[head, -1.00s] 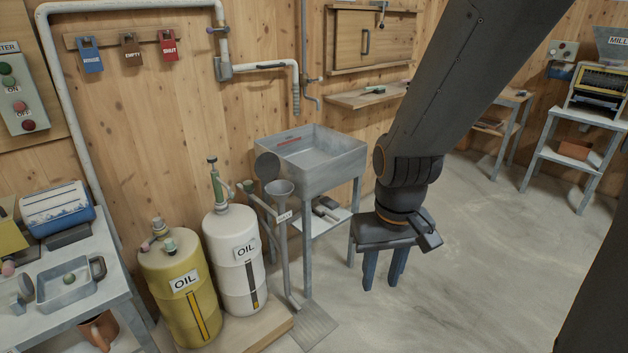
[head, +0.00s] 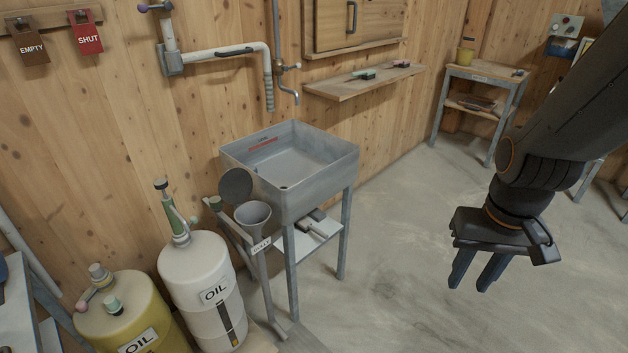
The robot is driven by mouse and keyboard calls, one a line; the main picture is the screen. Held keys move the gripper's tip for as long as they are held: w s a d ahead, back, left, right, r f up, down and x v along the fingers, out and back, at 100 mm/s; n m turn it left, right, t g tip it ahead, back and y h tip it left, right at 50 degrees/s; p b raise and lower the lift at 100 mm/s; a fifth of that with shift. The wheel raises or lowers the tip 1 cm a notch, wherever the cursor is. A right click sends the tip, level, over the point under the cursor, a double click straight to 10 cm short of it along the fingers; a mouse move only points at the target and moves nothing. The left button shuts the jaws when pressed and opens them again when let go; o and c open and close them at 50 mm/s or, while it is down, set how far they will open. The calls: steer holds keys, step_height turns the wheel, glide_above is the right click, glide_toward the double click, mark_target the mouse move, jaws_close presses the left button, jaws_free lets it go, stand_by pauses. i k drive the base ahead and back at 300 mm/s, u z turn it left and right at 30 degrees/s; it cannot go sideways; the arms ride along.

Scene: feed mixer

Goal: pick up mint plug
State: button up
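A small mint-green plug-like piece (head: 112,305) sits on top of the yellow oil drum (head: 130,312) at the lower left of the head view. I cannot tell for certain that it is the mint plug. Other greenish pieces show on the thin stand's top (head: 216,203) and on the wall shelf (head: 363,74). My gripper (head: 470,286) hangs at the right over bare floor, far from the drum. Its two fingers point down with a gap between them, and it looks empty.
A white oil drum (head: 207,286) stands beside the yellow one. A grey metal sink (head: 350,160) on legs and a funnel (head: 254,216) stand in the middle. Pipes run along the wooden wall. The concrete floor (head: 400,230) to the right is clear.

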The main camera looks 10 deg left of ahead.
mark_target(115, 307)
steer(key=i, duration=0.7)
steer(key=u, duration=0.85)
steer(key=i, duration=0.65)
steer(key=u, duration=2.45)
steer(key=k, duration=0.5)
steer(key=u, duration=1.7)
steer(key=i, duration=0.15)
steer(key=z, duration=0.1)
